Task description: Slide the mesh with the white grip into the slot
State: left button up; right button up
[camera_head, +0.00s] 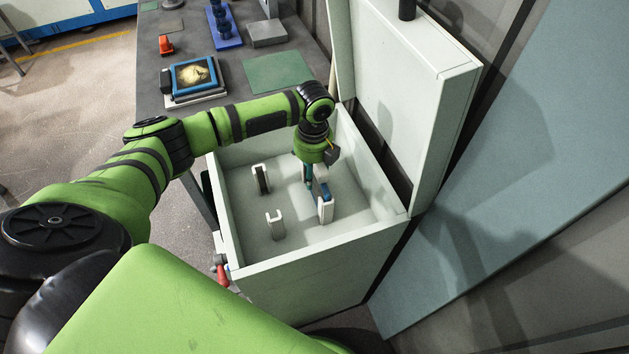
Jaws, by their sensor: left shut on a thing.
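My left gripper (318,184) reaches down into an open pale box (245,254). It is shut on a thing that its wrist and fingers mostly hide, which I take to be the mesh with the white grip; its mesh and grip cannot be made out. Beside the fingers a white upright bracket (326,212) stands on the box floor. To its left are a white U-shaped bracket (275,224) with an open top and a white bracket with a dark inside (261,179). Which one is the slot, and whether the held thing touches it, I cannot tell. My right gripper is not in view.
The box's raised lid (402,95) stands along its right side, and the box walls surround my gripper. A grey table (225,125) behind holds a framed tray (194,76), a green mat (277,72), a blue stand (222,25) and a red object (166,45).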

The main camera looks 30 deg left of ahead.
pick_arm(q)
jog(key=r, duration=0.1)
jog(key=r+p, duration=0.1)
jog(key=w+d+r+p, duration=0.1)
jog(key=shift+r+t, duration=0.1)
jog(key=shift+t, duration=0.2)
jog(key=shift+c, duration=1.1)
notch_tip(320, 180, up, 3)
jog(key=p, duration=0.3)
jog(key=shift+w+r, duration=0.1)
jog(key=shift+r, duration=0.05)
jog(key=shift+d+r+p, duration=0.1)
jog(key=shift+r+p, duration=0.8)
jog(key=shift+p, duration=0.25)
grip_shut()
notch_tip(320, 180, up, 3)
jog(key=p, duration=0.3)
jog(key=shift+a+r+p, duration=0.25)
jog(key=shift+r+p, duration=0.2)
jog(key=shift+r, duration=0.65)
